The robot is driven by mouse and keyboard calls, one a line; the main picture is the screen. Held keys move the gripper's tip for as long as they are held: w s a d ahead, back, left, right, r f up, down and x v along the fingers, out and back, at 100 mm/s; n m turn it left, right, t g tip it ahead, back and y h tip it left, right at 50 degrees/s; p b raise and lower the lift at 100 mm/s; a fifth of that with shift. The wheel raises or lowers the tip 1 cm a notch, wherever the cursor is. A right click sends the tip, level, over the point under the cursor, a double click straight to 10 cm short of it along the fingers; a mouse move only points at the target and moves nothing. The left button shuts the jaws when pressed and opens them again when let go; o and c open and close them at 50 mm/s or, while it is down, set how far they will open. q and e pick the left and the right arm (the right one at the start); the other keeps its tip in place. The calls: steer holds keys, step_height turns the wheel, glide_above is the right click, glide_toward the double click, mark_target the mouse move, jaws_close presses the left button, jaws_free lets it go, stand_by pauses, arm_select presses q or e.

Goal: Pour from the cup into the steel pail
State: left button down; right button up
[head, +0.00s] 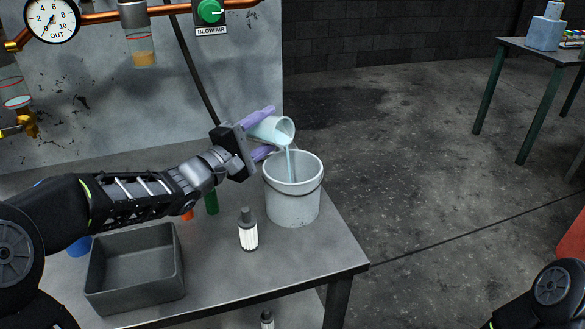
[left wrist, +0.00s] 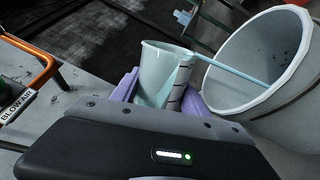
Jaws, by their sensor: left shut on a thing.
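The cup (head: 272,129) is pale and tilted, its mouth to the right over the steel pail. A thin light-blue stream (head: 289,161) runs from its lip down into the steel pail (head: 291,204). The pail stands upright near the table's right edge. My left gripper (head: 262,133) is shut on the cup, its purple fingers on either side, above and left of the pail. In the left wrist view the cup (left wrist: 160,75) sits between the fingers and the stream crosses into the pail's open mouth (left wrist: 292,88). The liquid level inside the pail is hidden. My right gripper is out of view.
On the table (head: 318,262) stand a grey open bin (head: 134,272), a white-and-black filter cartridge (head: 248,232) and a green cylinder (head: 211,202). Copper pipes and a gauge (head: 50,20) are on the back panel. A far table (head: 545,52) stands at upper right.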

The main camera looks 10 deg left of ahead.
arm_select(q)
steer(key=shift+s+d+r+m+b, duration=0.15)
steer(key=shift+d+m+b, duration=0.2)
steer(key=shift+b, duration=0.35)
steer(key=shift+r+m, duration=0.15)
steer(key=shift+m, duration=0.1)
steer(key=shift+s+r+m+p, duration=0.1)
steer(key=shift+r+m+p, duration=0.2)
steer(key=shift+m+p, duration=0.3)
stand_by(0.4)
steer(key=shift+d+f+m+h+b, duration=0.2)
steer(key=shift+f+m+h+b, duration=0.1)
steer(key=shift+m, duration=0.4)
